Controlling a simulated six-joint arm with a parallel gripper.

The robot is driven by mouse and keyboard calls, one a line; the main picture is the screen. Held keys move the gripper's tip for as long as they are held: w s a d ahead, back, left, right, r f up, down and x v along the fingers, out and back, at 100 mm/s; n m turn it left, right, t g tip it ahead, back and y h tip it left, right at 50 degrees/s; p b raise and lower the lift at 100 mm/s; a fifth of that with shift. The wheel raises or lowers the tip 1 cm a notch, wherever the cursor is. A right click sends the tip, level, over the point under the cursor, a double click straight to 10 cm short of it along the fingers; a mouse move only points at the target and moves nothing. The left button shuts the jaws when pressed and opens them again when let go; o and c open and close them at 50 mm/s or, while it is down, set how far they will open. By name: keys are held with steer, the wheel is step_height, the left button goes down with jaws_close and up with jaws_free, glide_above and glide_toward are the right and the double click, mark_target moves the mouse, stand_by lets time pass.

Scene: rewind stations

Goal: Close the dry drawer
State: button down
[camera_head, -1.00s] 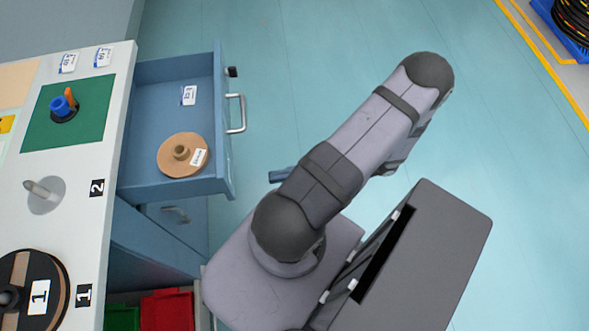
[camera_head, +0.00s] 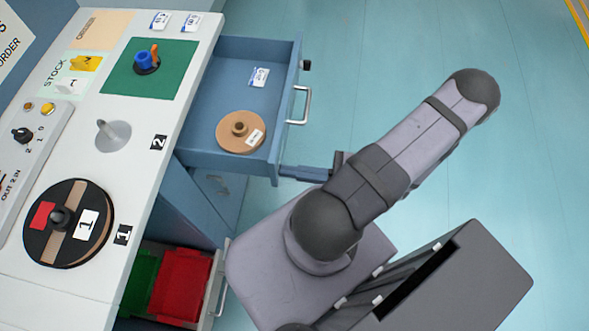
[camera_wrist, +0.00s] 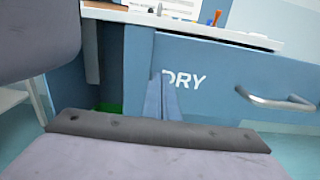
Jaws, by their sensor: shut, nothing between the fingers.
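The dry drawer (camera_head: 240,89) is blue and stands pulled out from the bench. Inside lie a brown spool (camera_head: 228,125) with a white tag and a small white label card (camera_head: 259,77). In the wrist view the drawer's front (camera_wrist: 217,62) bears the word DRY, partly covered by my fingers, with a metal handle (camera_wrist: 275,101) to the right; the handle also shows in the head view (camera_head: 306,104). My gripper (camera_head: 284,171) is shut and empty, its tips at the near end of the drawer front, touching or almost touching it; it also shows in the wrist view (camera_wrist: 158,80).
The white bench top (camera_head: 75,135) carries a black spool (camera_head: 68,247), a bare spindle (camera_head: 108,134) and a green mat (camera_head: 175,82) with a blue and orange piece. Below is an open drawer with red (camera_head: 180,285) and green bins. The floor to the right is clear.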

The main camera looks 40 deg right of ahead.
mark_target(196, 158)
steer(key=p+x, duration=0.1)
steer(key=x, duration=2.2)
steer(key=shift+w+a+f, duration=0.1)
steer(key=shift+a, duration=0.1)
steer(key=shift+w+a, duration=0.3)
steer(key=shift+w, duration=0.05)
steer(key=shift+w+r, duration=0.1)
steer(key=shift+r, duration=0.2)
steer(key=shift+d, duration=0.1)
steer(key=shift+d+f, duration=0.15)
steer(key=shift+d, duration=0.1)
steer(key=shift+a+b+v, duration=0.2)
steer(key=shift+b+v, duration=0.55)
steer(key=shift+v, duration=6.15)
steer(key=shift+s+f, duration=0.1)
steer(key=shift+s, duration=0.15)
